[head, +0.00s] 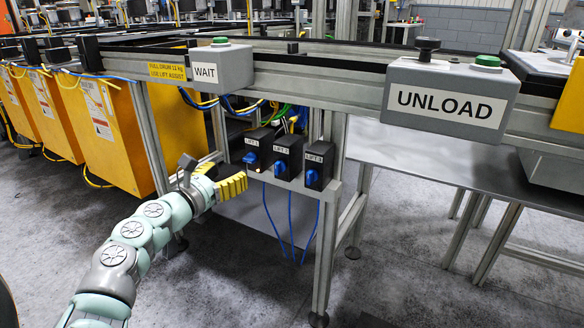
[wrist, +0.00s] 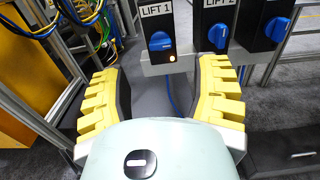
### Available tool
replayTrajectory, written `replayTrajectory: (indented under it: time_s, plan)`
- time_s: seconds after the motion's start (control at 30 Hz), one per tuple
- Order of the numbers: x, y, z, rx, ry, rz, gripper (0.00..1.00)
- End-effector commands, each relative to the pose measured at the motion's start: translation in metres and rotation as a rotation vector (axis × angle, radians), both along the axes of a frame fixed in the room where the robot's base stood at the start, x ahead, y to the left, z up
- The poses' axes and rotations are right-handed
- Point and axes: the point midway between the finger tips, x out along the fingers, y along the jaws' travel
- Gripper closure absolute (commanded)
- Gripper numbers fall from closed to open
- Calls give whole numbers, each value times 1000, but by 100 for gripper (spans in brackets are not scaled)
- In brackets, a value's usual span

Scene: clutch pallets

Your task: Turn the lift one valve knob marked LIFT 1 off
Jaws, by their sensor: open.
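The LIFT 1 valve knob (head: 250,158) is blue and sits on a black box labelled LIFT 1, the leftmost of three on a grey rail. In the wrist view the LIFT 1 knob (wrist: 160,41) is ahead of the fingers, near the top middle, with a small glowing orange light (wrist: 171,57) below it. My gripper (head: 232,186) is just left of and below that box in the head view. In the wrist view my gripper (wrist: 160,82) has its yellow-padded fingers spread wide, with nothing between them. It is apart from the knob. The knob's exact turn angle is unclear.
The LIFT 2 knob (head: 280,166) and LIFT 3 knob (head: 312,176) are close on the right. Blue hoses (head: 289,225) hang below the boxes. A grey post (head: 328,240) stands right of them. Yellow bins (head: 110,130) are on the left. UNLOAD (head: 450,103) and WAIT (head: 222,69) boxes are above.

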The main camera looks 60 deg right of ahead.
Motion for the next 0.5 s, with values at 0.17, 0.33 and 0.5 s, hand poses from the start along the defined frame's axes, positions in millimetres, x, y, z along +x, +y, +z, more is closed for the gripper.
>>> replayTrajectory:
  time_s: [0.17,0.33,0.5]
  plan:
    - [1,-35,0,-3,-1,-5,38]
    - [3,-56,-1,-2,0,-3,38]
    - [3,-67,-1,0,1,-4,38]
